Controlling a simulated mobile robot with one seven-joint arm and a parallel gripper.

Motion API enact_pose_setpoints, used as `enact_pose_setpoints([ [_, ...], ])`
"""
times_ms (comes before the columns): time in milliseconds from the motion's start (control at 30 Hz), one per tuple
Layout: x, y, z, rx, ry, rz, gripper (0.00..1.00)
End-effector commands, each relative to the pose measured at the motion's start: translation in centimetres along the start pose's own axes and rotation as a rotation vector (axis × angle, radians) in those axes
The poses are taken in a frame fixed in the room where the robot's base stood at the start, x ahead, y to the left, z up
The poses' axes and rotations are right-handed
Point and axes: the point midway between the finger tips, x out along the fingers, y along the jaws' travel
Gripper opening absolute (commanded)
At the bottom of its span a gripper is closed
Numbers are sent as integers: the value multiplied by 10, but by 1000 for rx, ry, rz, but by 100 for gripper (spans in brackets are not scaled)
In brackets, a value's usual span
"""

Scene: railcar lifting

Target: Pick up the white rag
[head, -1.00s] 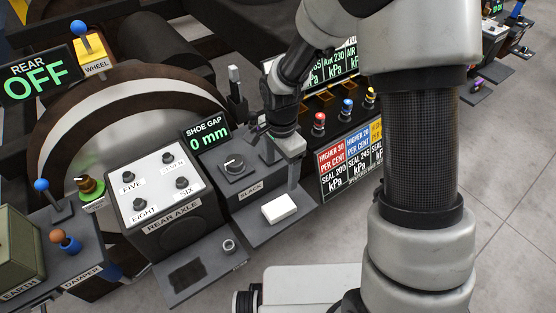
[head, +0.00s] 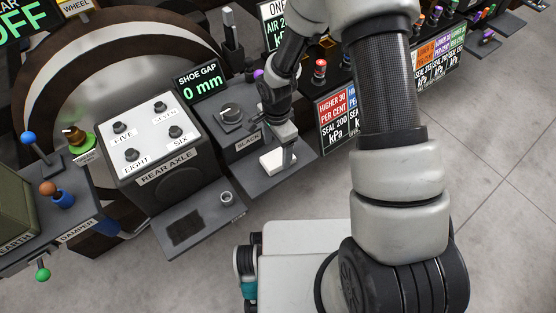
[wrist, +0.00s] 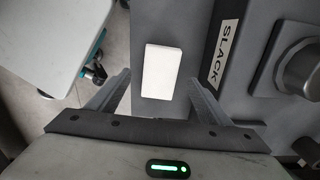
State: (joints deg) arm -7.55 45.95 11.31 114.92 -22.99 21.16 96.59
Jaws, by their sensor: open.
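The white rag (head: 276,162) is a small folded white block lying on the grey shelf (head: 263,186) in front of the box marked SLACK. It also shows in the wrist view (wrist: 161,70), ahead of my fingers and between their lines. My gripper (head: 287,158) is just above the rag in the head view, and one finger covers part of it. In the wrist view my gripper (wrist: 155,88) has its two fingers wide apart with nothing between them. I cannot tell whether a finger touches the rag.
The SLACK box with its knob (head: 231,113) stands right behind the shelf. The REAR AXLE box (head: 152,146) with several knobs is to the left, with a small metal cup (head: 226,197) and a dark pad (head: 187,228) on its shelf. Seal signs (head: 334,119) stand to the right.

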Motion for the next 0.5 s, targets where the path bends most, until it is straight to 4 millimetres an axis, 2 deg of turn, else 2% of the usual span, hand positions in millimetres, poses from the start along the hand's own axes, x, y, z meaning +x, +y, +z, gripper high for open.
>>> enact_pose_setpoints([
  [33,13,1,0,0,-2,4,73],
  [200,36,0,1,-1,-1,2,73],
  [500,42,0,1,0,0,1,73],
])
